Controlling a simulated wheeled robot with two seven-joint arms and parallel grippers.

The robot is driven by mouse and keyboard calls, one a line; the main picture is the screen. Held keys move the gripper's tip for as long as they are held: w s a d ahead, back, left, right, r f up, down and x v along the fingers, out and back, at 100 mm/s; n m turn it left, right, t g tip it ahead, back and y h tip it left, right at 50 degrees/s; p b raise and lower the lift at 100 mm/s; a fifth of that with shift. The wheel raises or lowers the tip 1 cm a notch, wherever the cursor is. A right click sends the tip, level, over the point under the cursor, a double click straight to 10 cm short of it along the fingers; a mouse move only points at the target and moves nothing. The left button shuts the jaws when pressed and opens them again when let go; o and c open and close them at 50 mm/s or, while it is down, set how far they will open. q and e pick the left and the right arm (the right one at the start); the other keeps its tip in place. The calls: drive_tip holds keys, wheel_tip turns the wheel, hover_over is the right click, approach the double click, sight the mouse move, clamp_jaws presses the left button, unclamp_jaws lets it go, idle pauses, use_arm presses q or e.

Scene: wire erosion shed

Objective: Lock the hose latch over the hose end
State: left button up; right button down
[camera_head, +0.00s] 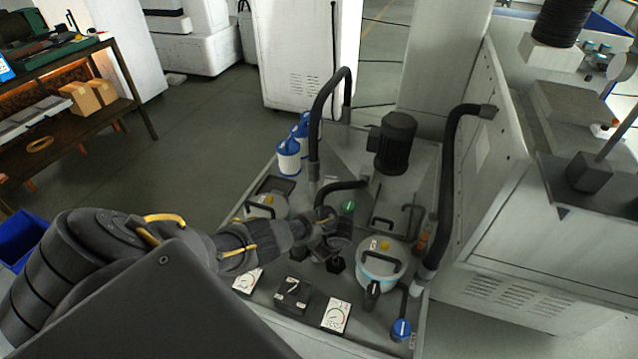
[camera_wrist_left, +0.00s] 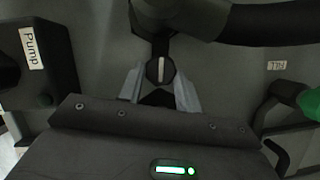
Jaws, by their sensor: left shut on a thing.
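My left gripper (camera_head: 334,238) reaches over the machine's top deck, below the end of a short black hose (camera_head: 345,187). In the left wrist view the hose (camera_wrist_left: 265,22) comes in from the upper right, and its end meets a dark fitting at top centre. The gripper (camera_wrist_left: 160,92) is shut on a round black knob (camera_wrist_left: 160,71) with a white line, just below the hose end. The knob seems to be the hose latch's handle; the rest of the latch is hard to make out. My right gripper is in neither view.
A black box labelled Pump (camera_wrist_left: 33,47) stands left of the gripper. A green knob (camera_head: 348,207) and a FILL label (camera_wrist_left: 275,64) are to the right. A lidded canister (camera_head: 380,266), gauges (camera_head: 337,316) and a motor (camera_head: 396,140) crowd the deck.

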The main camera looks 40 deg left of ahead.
use_arm(q)
drive_tip(key=shift+n, duration=0.6)
drive_tip(key=o, duration=0.7)
drive_tip(key=p+v, duration=0.3)
drive_tip(key=v, duration=0.7)
drive_tip(key=shift+w+r+p, duration=0.25)
drive_tip(key=shift+r+p, duration=0.1)
